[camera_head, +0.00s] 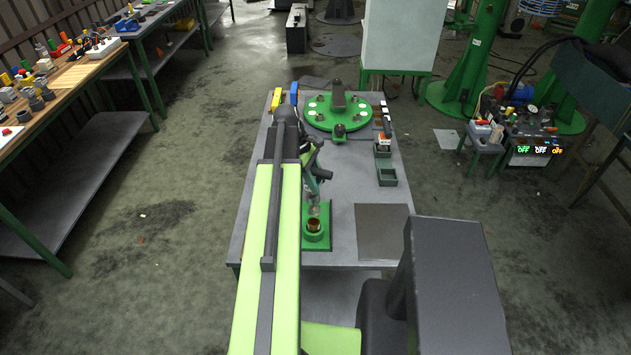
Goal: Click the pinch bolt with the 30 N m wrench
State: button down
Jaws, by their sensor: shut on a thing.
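My gripper (316,178) is at the end of my arm, above the front middle of the grey bench. It is shut on a small green-and-grey tool (313,187), partly hidden by the gripper and arm. I cannot tell whether this is the 30 N m wrench. A grey part below it is over a green cup-shaped fixture (314,237) with a copper-coloured inside, on a green plate. I cannot tell whether they touch. The pinch bolt is too small to make out. A yellow-ended piece (277,98) and a blue-ended piece (294,93) stand at the bench's back left.
A round green plate (318,112) with several small parts and a grey post is at the back of the bench (343,196). A dark flat mat (383,231) lies clear at front right.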

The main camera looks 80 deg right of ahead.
jog(key=n, duration=0.1)
jog(key=n+h, duration=0.1)
jog(key=n, duration=0.2)
jog(key=shift+s+f+h, duration=0.25)
jog(key=shift+f+h, duration=0.15)
jog(key=n, duration=0.2)
jog(key=n+h, duration=0.1)
jog(key=n, duration=0.1)
jog(key=n+h, duration=0.1)
jog(key=n, duration=0.1)
jog(key=shift+w+d+f+t, duration=0.1)
jog(key=shift+d+f+t, duration=0.1)
jog(key=shift+d+t, duration=0.15)
jog(key=n, duration=0.2)
jog(key=n+t+h, duration=0.1)
jog(key=n, duration=0.2)
jog(key=shift+w+d+f+n+t+b, duration=0.2)
jog(key=shift+d+n+t+b, duration=0.1)
jog(key=shift+t+b, duration=0.1)
jog(key=n, duration=0.1)
jog(key=n+t, duration=0.1)
jog(key=n, duration=0.2)
jog(key=shift+w+d+f+t+h, duration=0.1)
jog(key=shift+w+t+h, duration=0.25)
jog(key=shift+h, duration=0.05)
jog(key=shift+f+b, duration=0.15)
jog(key=shift+b, duration=0.15)
